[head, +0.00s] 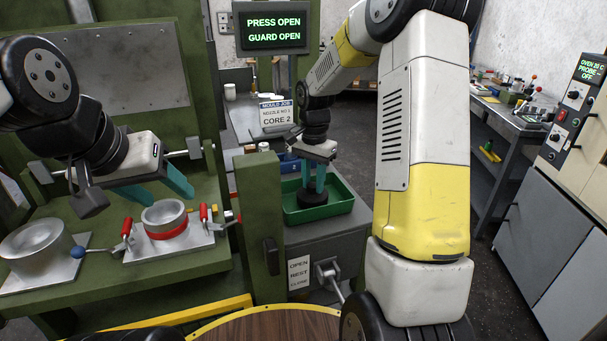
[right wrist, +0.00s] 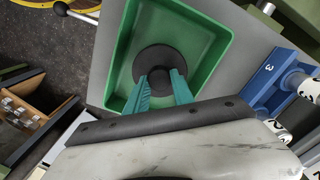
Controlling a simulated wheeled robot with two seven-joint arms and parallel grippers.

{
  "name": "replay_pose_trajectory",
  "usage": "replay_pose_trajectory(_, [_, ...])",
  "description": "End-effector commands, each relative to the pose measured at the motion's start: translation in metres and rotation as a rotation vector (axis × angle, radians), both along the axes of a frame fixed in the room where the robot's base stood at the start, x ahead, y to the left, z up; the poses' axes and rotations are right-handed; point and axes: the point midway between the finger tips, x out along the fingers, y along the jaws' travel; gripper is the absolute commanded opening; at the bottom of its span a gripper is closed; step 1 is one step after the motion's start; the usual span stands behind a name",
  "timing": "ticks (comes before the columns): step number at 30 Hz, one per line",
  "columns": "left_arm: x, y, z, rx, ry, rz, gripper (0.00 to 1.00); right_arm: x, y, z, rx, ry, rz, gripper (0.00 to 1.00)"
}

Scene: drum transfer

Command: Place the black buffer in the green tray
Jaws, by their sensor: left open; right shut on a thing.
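The black buffer (head: 311,197) is a dark round disc with a knob on top; it also shows in the right wrist view (right wrist: 153,61). My right gripper (head: 313,188) is shut on its knob, with teal fingers pointing down. The buffer is within the walls of the green tray (head: 344,205), which shows in the right wrist view too (right wrist: 222,38). I cannot tell for sure whether the buffer touches the tray floor. My left gripper (head: 168,197) is open and empty, above a metal ring with a red band (head: 168,222) on the press.
The tray stands on a grey cabinet behind a green press post (head: 262,215). A blue numbered rack (right wrist: 268,82) with white-topped items is beside the tray. A second metal cylinder (head: 35,250) stands at left. Red-handled clamps (head: 127,228) flank the ring.

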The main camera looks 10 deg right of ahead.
Motion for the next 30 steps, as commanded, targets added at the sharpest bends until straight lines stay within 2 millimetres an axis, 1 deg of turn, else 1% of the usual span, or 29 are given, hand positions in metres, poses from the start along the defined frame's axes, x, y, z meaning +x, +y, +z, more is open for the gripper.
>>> replay_pose_trajectory(10, [0.000,0.000,0.000,0.000,0.000,0.000,0.55,0.000,0.000,-0.004,-0.001,-0.001,0.001,0.00])
replay_pose_trajectory(11, [0.000,0.000,0.000,0.000,0.000,0.000,0.55,0.000,0.000,-0.005,0.000,0.000,0.001,0.31])
replay_pose_trajectory(12, [0.000,0.000,0.000,0.000,0.000,0.000,0.55,0.000,0.000,-0.004,0.000,0.000,0.001,0.39])
replay_pose_trajectory(14, [0.000,0.000,0.000,0.000,0.000,0.000,0.55,0.000,0.000,-0.004,0.000,0.000,0.001,0.51])
replay_pose_trajectory(22, [0.000,0.000,0.000,0.000,0.000,0.000,0.55,0.000,0.000,-0.004,-0.001,-0.001,0.000,0.51])
replay_pose_trajectory(25, [0.000,0.000,0.000,0.000,0.000,0.000,0.55,0.000,0.000,-0.001,0.000,-0.003,0.000,0.51])
replay_pose_trajectory(28, [0.000,0.000,0.000,0.000,0.000,0.000,0.55,0.001,0.000,0.010,-0.001,-0.005,-0.001,0.51])
replay_pose_trajectory(30, [0.000,0.000,0.000,0.000,0.000,0.000,0.55,0.001,0.000,0.022,-0.001,-0.006,0.000,0.51])
